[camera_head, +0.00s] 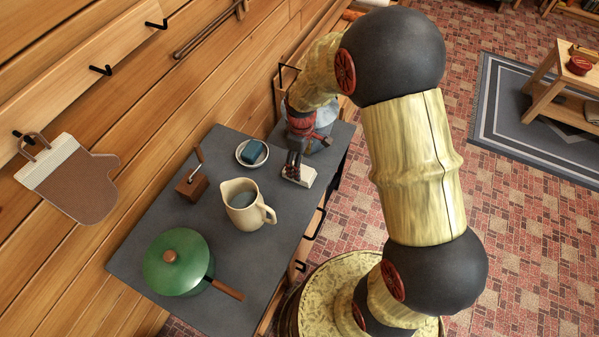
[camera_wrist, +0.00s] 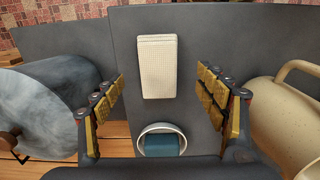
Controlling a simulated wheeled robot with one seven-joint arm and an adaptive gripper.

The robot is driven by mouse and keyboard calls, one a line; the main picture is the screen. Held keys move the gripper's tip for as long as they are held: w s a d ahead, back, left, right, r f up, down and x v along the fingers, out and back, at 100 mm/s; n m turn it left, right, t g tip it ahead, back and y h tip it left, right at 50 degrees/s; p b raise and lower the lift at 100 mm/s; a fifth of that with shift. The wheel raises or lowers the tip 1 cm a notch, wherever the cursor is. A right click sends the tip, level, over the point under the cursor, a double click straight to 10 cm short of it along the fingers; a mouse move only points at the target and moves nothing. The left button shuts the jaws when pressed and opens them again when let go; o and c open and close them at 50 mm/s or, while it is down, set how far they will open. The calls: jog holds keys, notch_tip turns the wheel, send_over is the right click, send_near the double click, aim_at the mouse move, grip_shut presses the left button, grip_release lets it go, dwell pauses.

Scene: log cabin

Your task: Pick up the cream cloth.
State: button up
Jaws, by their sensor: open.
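The cream cloth (camera_head: 305,176) is a small folded rectangle lying flat on the dark grey counter top, near its edge. In the wrist view the cloth (camera_wrist: 157,66) shows a woven texture and lies ahead of and between my fingers. My gripper (camera_head: 293,166) is above the counter beside the cloth and partly covers it in the head view. In the wrist view my gripper (camera_wrist: 161,82) is open, with one finger on each side and nothing held. I cannot tell the exact height of the fingertips above the cloth.
A white dish (camera_head: 240,160) with a blue block (camera_head: 254,152) is near the cloth. A cream pitcher (camera_head: 240,217) stands close by, right in the wrist view. A grey-blue rounded vessel (camera_wrist: 45,105) is on the left there. A green pot (camera_head: 177,262) and wooden box (camera_head: 189,186) stand farther off.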

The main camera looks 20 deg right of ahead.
aim_at(308, 175)
jog(key=f+b, duration=0.1)
jog(key=f, duration=0.3)
jog(key=f+b, duration=0.1)
jog(key=f, duration=0.2)
jog(key=shift+w+a+b, duration=0.15)
jog(key=shift+w+b, duration=0.2)
jog(key=shift+w, duration=0.05)
jog(key=shift+c, duration=0.5)
jog(key=c, duration=1.1)
jog(key=shift+c, duration=0.3)
